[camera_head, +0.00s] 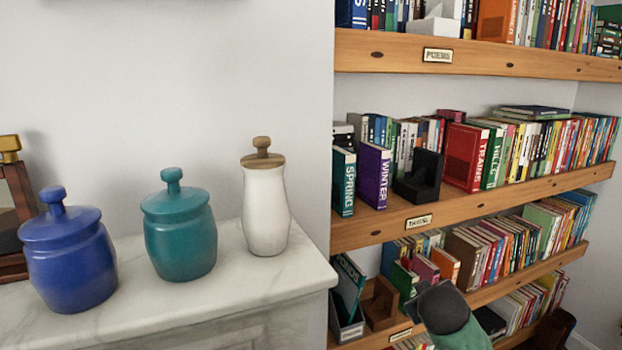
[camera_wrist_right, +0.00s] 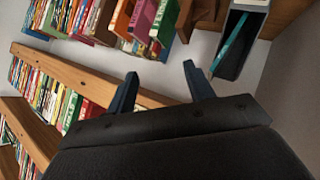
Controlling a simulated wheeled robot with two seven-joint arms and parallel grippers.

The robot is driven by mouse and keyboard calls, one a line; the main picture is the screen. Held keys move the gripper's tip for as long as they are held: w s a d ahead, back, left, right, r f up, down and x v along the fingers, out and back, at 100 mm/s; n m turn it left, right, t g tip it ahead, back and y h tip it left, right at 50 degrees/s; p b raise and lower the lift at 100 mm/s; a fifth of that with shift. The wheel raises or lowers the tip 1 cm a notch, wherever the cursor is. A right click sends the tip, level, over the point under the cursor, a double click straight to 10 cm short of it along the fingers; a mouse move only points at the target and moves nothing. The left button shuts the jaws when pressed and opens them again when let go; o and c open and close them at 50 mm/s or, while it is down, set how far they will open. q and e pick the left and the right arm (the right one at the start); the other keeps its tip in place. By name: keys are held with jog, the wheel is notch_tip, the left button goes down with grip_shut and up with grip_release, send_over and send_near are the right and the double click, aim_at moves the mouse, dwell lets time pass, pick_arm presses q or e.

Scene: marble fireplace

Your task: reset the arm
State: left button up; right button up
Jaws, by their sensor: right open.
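My right gripper (camera_wrist_right: 163,88) is open in the right wrist view, its two dark blue fingers apart with nothing between them. It is in front of the bookshelf, whose boards and books show upside down beyond the fingers. In the head view, a part of my right arm, dark grey and green, rises from the bottom edge in front of the lower shelves. The fingertips cannot be made out there. My left arm and gripper are not in view.
A blue jar (camera_head: 68,262), a teal jar (camera_head: 180,240) and a white jar with wooden lid (camera_head: 265,210) stand on the marble mantel (camera_head: 150,302). Wooden shelves (camera_head: 450,210) full of books are at right. A dark holder (camera_wrist_right: 240,45) with a teal book is near the fingers.

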jog(key=s+a+f+g+y, duration=0.1)
jog(key=s+a+f+g, duration=0.2)
jog(key=s+f, duration=0.7)
jog(key=s+a+f+m+g+y, duration=0.1)
jog(key=s+a+f, duration=0.4)
jog(key=s+f, duration=0.5)
jog(key=s+a+f+m+g+y, duration=0.1)
jog(key=s+a+f+g, duration=0.3)
jog(key=s+f, duration=0.6)
jog(key=s+a+y, duration=0.1)
jog(key=s, duration=0.6)
jog(key=shift+s+f+g+y, duration=0.3)
jog(key=shift+s+f, duration=0.05)
jog(key=shift+s, duration=0.05)
jog(key=shift+s+r, duration=0.25)
jog(key=shift+s, duration=0.3)
